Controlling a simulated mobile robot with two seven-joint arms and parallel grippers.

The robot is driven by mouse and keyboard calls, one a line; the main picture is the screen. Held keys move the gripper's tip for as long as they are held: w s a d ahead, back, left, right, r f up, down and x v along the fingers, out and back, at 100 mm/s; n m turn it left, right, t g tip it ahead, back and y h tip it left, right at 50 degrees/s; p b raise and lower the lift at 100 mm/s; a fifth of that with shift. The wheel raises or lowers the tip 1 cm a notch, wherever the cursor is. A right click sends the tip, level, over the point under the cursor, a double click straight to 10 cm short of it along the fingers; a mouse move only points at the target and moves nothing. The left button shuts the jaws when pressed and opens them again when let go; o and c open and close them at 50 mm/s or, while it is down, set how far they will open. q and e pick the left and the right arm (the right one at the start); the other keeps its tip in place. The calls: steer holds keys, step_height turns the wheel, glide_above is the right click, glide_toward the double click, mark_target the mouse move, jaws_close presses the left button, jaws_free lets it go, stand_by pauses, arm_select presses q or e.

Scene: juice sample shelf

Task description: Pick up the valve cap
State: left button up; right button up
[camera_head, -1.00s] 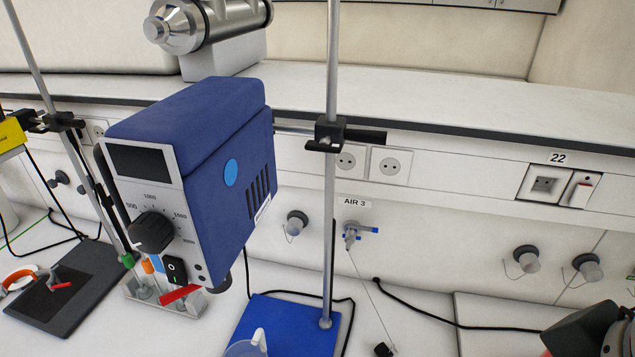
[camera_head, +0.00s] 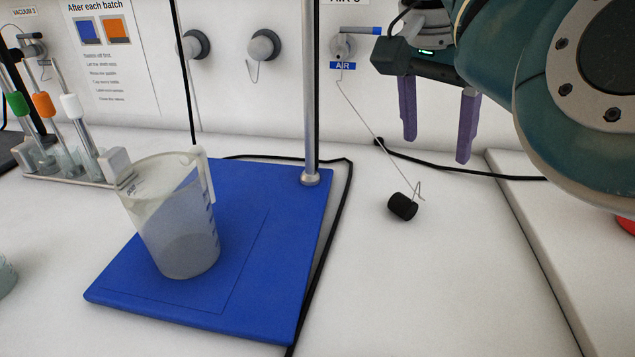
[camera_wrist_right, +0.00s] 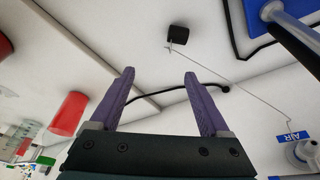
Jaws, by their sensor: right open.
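The valve cap (camera_head: 403,206) is a small black cylinder lying on the white bench, right of the blue base plate. A thin wire ties it to the air valve (camera_head: 343,46) on the back wall. My right gripper (camera_head: 435,148) has purple fingers; it is open and empty, above and behind the cap, apart from it. In the right wrist view the cap (camera_wrist_right: 178,34) lies beyond the open fingertips, and the fingers (camera_wrist_right: 158,75) have nothing between them. My left gripper is not in view.
A blue stand base (camera_head: 250,235) with a metal rod carries a clear beaker (camera_head: 180,215). A black cable (camera_head: 490,173) runs behind the cap. A raised white slab (camera_head: 535,215) lies to the right. A tube rack (camera_head: 80,174) stands at the left. Bench around the cap is clear.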

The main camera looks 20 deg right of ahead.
step_height(320, 180, down, 3)
steer(key=w+a+m+b, duration=0.1)
steer(key=w+a+b, duration=0.1)
steer(key=b, duration=0.2)
glide_above(404, 198)
steer(key=f, duration=0.4)
steer(key=shift+s+a, duration=0.25)
steer(key=shift+a, duration=0.15)
steer(key=x, duration=0.1)
steer(key=b+x, duration=0.1)
steer(key=x, duration=0.2)
steer(key=shift+a+f, duration=0.3)
steer(key=shift+f, duration=0.15)
steer(key=shift+d+f, duration=0.1)
steer(key=shift+f, duration=0.15)
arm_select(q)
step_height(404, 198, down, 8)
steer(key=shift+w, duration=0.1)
arm_select(e)
steer(key=shift+c, duration=0.2)
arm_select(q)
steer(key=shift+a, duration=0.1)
arm_select(e)
jaws_close()
